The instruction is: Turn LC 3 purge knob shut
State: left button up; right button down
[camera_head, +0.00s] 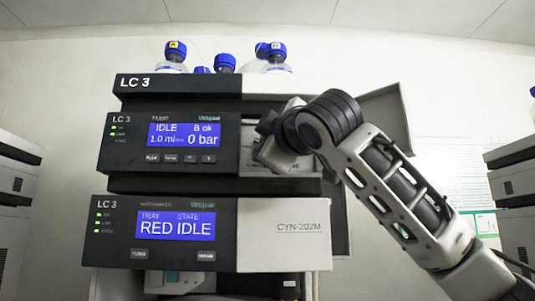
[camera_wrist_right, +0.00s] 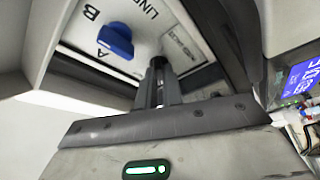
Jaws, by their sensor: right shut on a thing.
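The LC 3 stack (camera_head: 178,83) stands in the middle of the head view. Its pump module (camera_head: 120,145) shows IDLE and 0 bar. My right arm reaches in from the right, with its wrist in front of the pump module's right part, and hides the knobs there. In the right wrist view my right gripper (camera_wrist_right: 160,80) is shut on a small dark knob, the purge knob (camera_wrist_right: 158,62), at its fingertips. The knob is mostly hidden by the fingers, so its turn angle cannot be told. My left gripper is not in view.
A blue selector knob (camera_wrist_right: 116,40) with marks A and B sits close left of the fingers. The lower module (camera_head: 283,249) shows RED and IDLE. Blue-capped bottles (camera_head: 175,52) stand on top. Other stacks flank at the left (camera_head: 18,185) and right edges.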

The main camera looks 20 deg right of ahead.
jog(key=m, duration=0.1)
jog(key=m+h+b, duration=0.1)
jog(key=m, duration=0.1)
jog(key=m+t+b, duration=0.1)
jog(key=shift+w+a+f+m, duration=0.1)
jog(key=shift+a+f+m, duration=0.1)
jog(key=shift+f+m, duration=0.1)
jog(key=shift+m+t+h+b, duration=0.3)
jog(key=shift+m+h+b, duration=0.5)
jog(key=shift+m, duration=0.4)
jog(key=m+h+b, duration=0.1)
jog(key=m+h, duration=0.1)
jog(key=m, duration=0.3)
jog(key=shift+a, duration=0.15)
jog(key=m+h, duration=0.2)
jog(key=m, duration=0.1)
jog(key=shift+r, duration=0.1)
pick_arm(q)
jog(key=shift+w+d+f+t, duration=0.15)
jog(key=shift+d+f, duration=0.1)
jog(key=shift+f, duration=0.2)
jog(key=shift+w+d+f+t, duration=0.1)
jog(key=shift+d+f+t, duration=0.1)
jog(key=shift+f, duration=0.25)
pick_arm(e)
jog(key=shift+m+h, duration=0.5)
jog(key=shift+m, duration=0.4)
jog(key=shift+r, duration=0.1)
